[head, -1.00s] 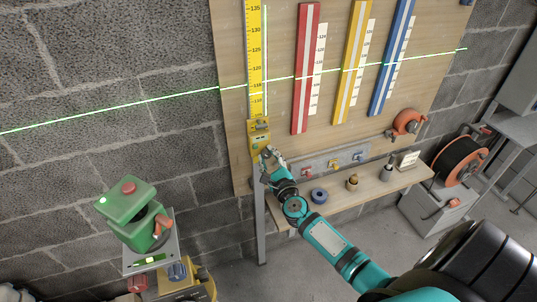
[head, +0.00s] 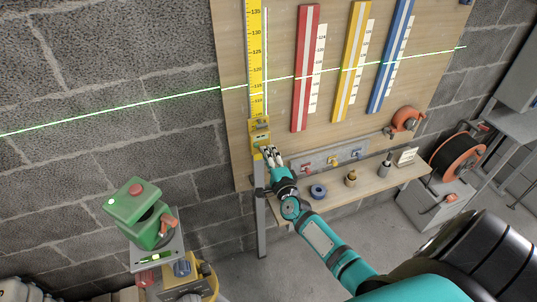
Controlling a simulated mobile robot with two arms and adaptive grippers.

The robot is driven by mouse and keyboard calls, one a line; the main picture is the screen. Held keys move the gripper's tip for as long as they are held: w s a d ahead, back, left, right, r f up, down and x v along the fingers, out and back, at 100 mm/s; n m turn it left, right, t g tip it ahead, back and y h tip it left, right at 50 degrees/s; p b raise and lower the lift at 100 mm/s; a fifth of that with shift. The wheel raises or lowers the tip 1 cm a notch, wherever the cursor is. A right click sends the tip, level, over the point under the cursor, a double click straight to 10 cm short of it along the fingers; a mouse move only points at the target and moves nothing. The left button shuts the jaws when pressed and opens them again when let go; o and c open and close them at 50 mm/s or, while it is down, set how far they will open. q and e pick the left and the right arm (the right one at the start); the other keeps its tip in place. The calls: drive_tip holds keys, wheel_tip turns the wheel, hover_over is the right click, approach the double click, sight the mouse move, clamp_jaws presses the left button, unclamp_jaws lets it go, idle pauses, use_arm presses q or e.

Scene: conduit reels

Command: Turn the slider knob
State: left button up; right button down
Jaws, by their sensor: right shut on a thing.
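A yellow slider (head: 260,131) sits low on the tall yellow ruler (head: 255,60), at the left edge of the wooden board. My right gripper (head: 267,151) reaches up from the lower right to the slider's lower end. It is shut on the slider knob, which its fingers mostly hide. My left gripper is not in view.
Red (head: 307,70), yellow (head: 352,65) and blue (head: 391,60) strips stand on the board (head: 240,100), crossed by a green laser line. A shelf (head: 375,186) below bears a blue ring (head: 318,191) and small items. A green device (head: 140,212) stands at lower left.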

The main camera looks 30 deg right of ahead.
drive_tip(key=n+p, duration=0.2)
drive_tip(key=n, duration=0.9)
idle(0.5)
drive_tip(key=c, duration=1.1)
unclamp_jaws()
drive_tip(key=shift+o, duration=0.2)
drive_tip(key=shift+f, duration=0.1)
